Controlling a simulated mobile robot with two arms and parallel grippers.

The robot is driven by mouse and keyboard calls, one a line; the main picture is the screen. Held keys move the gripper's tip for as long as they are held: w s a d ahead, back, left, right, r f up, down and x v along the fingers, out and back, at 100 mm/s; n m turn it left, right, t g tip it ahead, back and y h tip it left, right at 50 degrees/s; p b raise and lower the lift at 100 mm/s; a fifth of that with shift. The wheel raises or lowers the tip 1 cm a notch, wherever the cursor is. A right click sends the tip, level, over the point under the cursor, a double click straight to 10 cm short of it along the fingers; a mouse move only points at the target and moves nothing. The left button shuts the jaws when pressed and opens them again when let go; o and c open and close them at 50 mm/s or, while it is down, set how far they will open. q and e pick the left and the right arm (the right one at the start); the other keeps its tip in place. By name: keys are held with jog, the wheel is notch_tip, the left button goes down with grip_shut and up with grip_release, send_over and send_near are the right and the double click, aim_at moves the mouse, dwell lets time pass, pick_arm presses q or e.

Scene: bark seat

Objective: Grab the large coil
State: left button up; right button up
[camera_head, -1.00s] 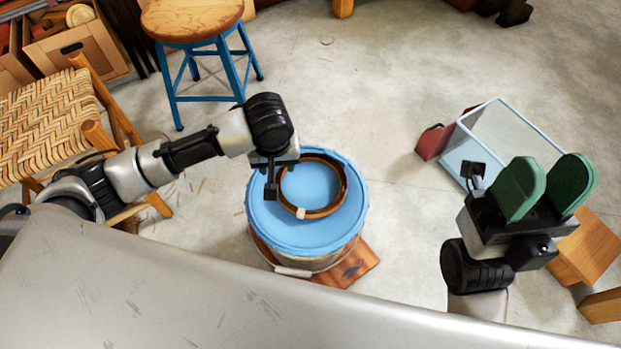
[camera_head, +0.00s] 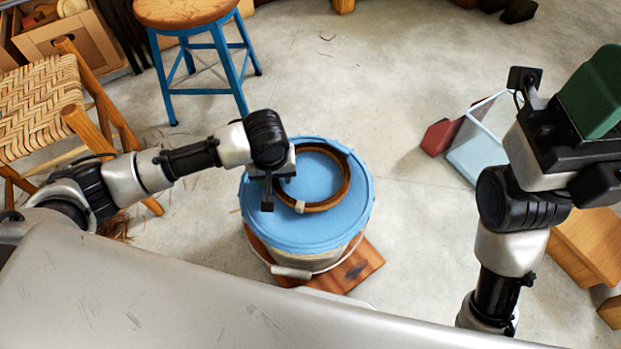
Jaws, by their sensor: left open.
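The large coil (camera_head: 346,182) is a brown ring with a pale tie at its near side. It lies flat on the blue lid (camera_head: 305,232) of a bucket in the middle of the head view. My left gripper (camera_head: 272,182) points down over the left part of the lid, beside the coil's left edge. It is open, its fingers are mostly hidden under its own body, and it does not hold the coil.
The bucket stands on a wooden board (camera_head: 357,268). A woven chair (camera_head: 40,105) is at the left and a blue-legged stool (camera_head: 187,11) at the back left. A clear-sided box (camera_head: 475,155) and a wooden block (camera_head: 592,243) are at the right. The floor behind the bucket is open.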

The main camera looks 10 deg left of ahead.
pick_arm(q)
jog(key=shift+f, duration=0.1)
grip_shut()
dwell(0.4)
